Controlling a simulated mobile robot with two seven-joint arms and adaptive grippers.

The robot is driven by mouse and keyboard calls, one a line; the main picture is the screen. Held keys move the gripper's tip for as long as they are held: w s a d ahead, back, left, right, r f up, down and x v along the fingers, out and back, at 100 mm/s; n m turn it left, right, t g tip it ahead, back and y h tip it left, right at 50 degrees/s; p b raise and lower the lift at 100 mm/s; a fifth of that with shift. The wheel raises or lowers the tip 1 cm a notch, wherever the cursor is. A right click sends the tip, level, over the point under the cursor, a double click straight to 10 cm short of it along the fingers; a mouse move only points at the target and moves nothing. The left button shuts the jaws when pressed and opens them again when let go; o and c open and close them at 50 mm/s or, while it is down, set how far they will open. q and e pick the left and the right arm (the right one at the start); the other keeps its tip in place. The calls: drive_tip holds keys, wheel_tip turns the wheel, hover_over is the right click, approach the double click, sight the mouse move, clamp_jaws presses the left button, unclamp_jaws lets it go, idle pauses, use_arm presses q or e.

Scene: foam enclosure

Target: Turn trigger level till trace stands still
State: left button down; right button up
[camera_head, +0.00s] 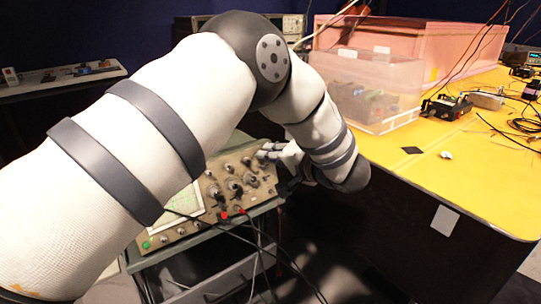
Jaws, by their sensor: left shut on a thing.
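The oscilloscope (183,231) sits tilted on a cart beside the yellow table, its tan front panel covered with several knobs. Its pale screen (186,203) shows at the panel's left, partly behind my left arm; I cannot make out whether the trace stands still. My left gripper (266,155) is at the panel's upper right corner, shut on a knob there. The fingers hide that knob, and I cannot read its label. My right gripper is not in view.
Dark leads (262,243) hang from sockets on the panel's lower edge. The yellow table (465,180) at right holds a clear plastic bin (385,125), a pink foam enclosure (415,45), small devices and loose cables. A shelf (60,85) stands far left.

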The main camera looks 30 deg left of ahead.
use_arm(q)
drive_tip(key=shift+r, duration=0.15)
drive_tip(key=c, duration=1.9)
unclamp_jaws()
drive_tip(key=v, duration=1.2)
